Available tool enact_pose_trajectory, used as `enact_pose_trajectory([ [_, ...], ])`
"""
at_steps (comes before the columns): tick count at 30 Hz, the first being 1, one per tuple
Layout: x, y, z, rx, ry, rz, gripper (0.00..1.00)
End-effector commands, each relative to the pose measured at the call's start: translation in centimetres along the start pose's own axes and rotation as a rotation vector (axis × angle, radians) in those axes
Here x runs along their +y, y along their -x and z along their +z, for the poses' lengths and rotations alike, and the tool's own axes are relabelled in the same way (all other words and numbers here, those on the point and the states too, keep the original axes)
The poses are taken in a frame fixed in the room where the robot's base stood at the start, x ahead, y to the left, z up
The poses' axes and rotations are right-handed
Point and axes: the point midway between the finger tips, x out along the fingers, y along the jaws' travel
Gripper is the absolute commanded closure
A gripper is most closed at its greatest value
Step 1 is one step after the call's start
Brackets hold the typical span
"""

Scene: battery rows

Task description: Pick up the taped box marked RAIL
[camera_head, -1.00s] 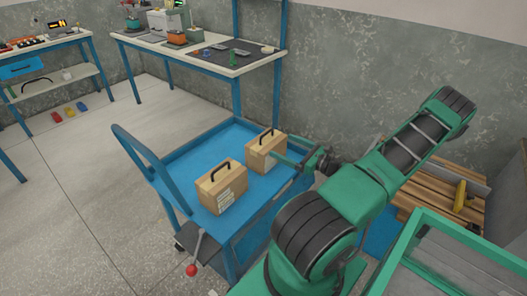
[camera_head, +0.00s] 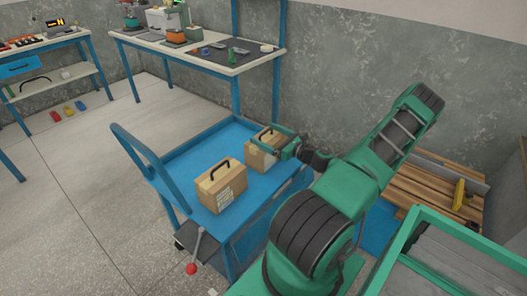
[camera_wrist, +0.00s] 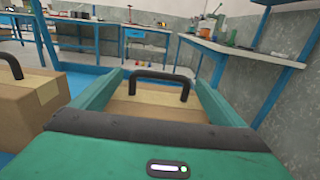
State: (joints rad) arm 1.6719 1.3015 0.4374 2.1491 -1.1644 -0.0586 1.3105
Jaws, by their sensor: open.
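Two tan cardboard boxes with black handles stand upright on a blue cart. The front box (camera_head: 222,193) has a pale label on its side; the rear box (camera_head: 255,158) is partly covered by my gripper. I cannot read RAIL on either. My gripper (camera_head: 273,139) is open at the top of the rear box. In the wrist view its green fingers (camera_wrist: 160,82) lie to the left and right of the rear box's top (camera_wrist: 150,106) and handle (camera_wrist: 160,76). Contact cannot be told. The front box (camera_wrist: 28,108) shows at the left there.
The blue cart (camera_head: 178,170) has a raised handle bar (camera_head: 147,165) at its left and a red-knobbed lever (camera_head: 192,268) in front. A workbench (camera_head: 190,58) stands behind it. A wooden pallet (camera_head: 425,190) lies at the right. Open floor is at the left.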

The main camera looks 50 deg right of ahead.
Motion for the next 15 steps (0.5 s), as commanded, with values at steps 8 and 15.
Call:
enact_pose_trajectory([
  [8,-0.01,-0.79,-0.06,0.001,-0.001,-0.001,0.07],
  [15,0.06,-0.82,-0.06,0.001,-0.001,0.000,0.59],
])
